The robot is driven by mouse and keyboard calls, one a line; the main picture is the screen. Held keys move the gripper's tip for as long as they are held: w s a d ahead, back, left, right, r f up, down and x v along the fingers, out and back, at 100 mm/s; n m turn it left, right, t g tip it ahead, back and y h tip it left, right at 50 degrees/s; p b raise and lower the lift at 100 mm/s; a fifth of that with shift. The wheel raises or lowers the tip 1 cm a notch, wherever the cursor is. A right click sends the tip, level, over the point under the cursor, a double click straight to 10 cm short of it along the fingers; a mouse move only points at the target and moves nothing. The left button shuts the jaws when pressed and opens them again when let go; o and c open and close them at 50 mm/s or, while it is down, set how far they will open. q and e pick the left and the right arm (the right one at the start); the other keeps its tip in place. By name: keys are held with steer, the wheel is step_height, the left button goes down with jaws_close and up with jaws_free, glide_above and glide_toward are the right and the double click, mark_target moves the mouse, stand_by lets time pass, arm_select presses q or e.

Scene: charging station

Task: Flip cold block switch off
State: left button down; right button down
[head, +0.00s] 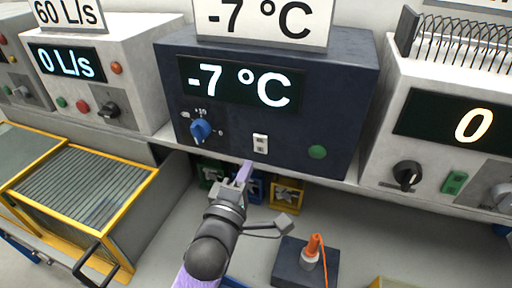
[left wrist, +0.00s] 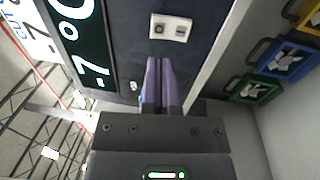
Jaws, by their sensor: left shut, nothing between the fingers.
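The cold block unit (head: 345,90) is a dark blue box with a lit display (head: 240,84) reading -7 °C. Its small white rocker switch (head: 260,143) sits low on the front face, between a blue knob (head: 201,130) and a green button (head: 317,152). My left gripper (head: 245,168) is shut and empty, just below and slightly left of the switch, apart from it. In the left wrist view the white switch (left wrist: 171,27) lies just beyond the purple fingertips (left wrist: 161,62). The switch's rocker position is too small to tell. My right gripper is not in view.
A white unit reading 0 L/s (head: 120,60) stands left and another white unit (head: 440,130) right. Below the shelf edge are small coloured crates (head: 287,194). A dark block with an orange-tipped item (head: 314,246) stands at lower right. A yellow-framed grille (head: 85,190) is left.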

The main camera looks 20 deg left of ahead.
mark_target(260, 141)
arm_select(q)
steer(key=w, duration=0.4)
steer(key=shift+w+d+r, duration=0.1)
steer(key=shift+w+r, duration=0.2)
steer(key=shift+w, duration=0.7)
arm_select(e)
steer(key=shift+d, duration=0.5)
arm_select(q)
steer(key=shift+r, duration=0.1)
